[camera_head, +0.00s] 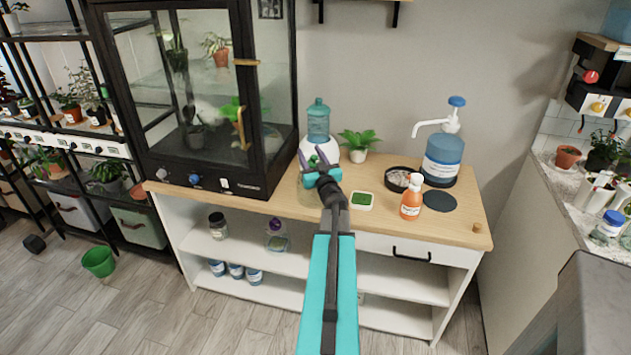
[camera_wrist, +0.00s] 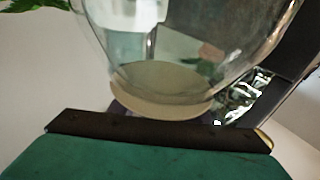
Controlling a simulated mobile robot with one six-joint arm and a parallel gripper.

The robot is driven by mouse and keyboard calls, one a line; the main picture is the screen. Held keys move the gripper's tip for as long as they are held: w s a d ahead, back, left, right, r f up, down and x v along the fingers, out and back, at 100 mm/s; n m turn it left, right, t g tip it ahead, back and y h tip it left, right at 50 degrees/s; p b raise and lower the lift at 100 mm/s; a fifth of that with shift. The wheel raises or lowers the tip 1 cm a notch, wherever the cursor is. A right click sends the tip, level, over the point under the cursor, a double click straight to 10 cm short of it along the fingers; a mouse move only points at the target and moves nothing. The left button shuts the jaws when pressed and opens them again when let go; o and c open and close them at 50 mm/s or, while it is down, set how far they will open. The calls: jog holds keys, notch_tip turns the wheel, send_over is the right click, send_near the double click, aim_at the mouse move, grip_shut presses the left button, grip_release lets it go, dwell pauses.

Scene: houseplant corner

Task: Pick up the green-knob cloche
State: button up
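My gripper (camera_head: 313,158) is over the middle of the wooden tabletop, with its two fingers spread apart. A small green spot, perhaps the cloche's green knob, shows by the fingers, but I cannot tell it clearly from the gripper. In the wrist view a clear rounded glass (camera_wrist: 190,45), which looks like the cloche, fills the upper middle, close in front of the gripper. A round beige disc shows at the lower end of the glass. I see no firm grip on it, and my arm and gripper hide part of this area in the head view.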

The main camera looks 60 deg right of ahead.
grip_shut()
jog(key=shift+r, duration=0.1)
jog(key=shift+r, duration=0.1)
jog(key=shift+r, duration=1.5)
jog(key=shift+s+r, duration=0.1)
jog(key=shift+r, duration=0.05)
jog(key=s+a+p, duration=0.1)
jog(key=s+a, duration=0.1)
jog(key=s, duration=0.5)
jog(key=s+a+r+p, duration=0.1)
jog(key=s+a, duration=0.2)
jog(key=s, duration=0.4)
jog(key=shift+s+r, duration=0.15)
jog(key=shift+s, duration=0.1)
